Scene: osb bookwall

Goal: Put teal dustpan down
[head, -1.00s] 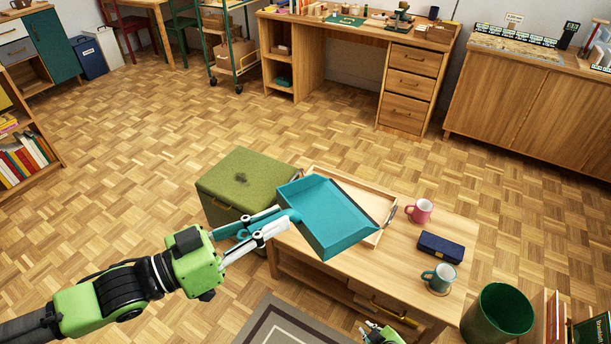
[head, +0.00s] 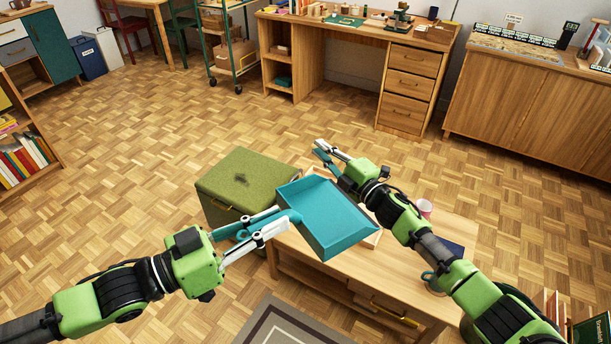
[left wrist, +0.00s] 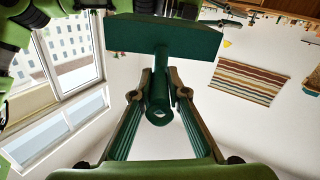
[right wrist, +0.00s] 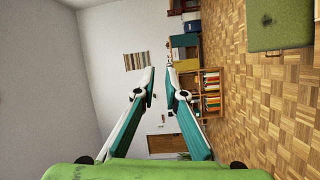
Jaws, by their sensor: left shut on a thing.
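The teal dustpan (head: 325,217) is held in the air above the low wooden table (head: 300,252). My left gripper (head: 282,224) is shut on its handle, and the pan points to the right. In the left wrist view the handle (left wrist: 160,100) sits between the fingers, with the pan (left wrist: 165,38) beyond. My right gripper (head: 322,150) is above the table's far side, just beyond the dustpan. In the right wrist view its fingers (right wrist: 160,88) are apart with nothing between them.
A wooden tray (head: 372,240) lies on the table, mostly hidden by the dustpan and my right arm. A pink mug (head: 425,207) and a dark blue case (head: 452,248) are partly hidden. A green storage ottoman (head: 240,185) stands at the table's left. A rug (head: 290,325) lies in front.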

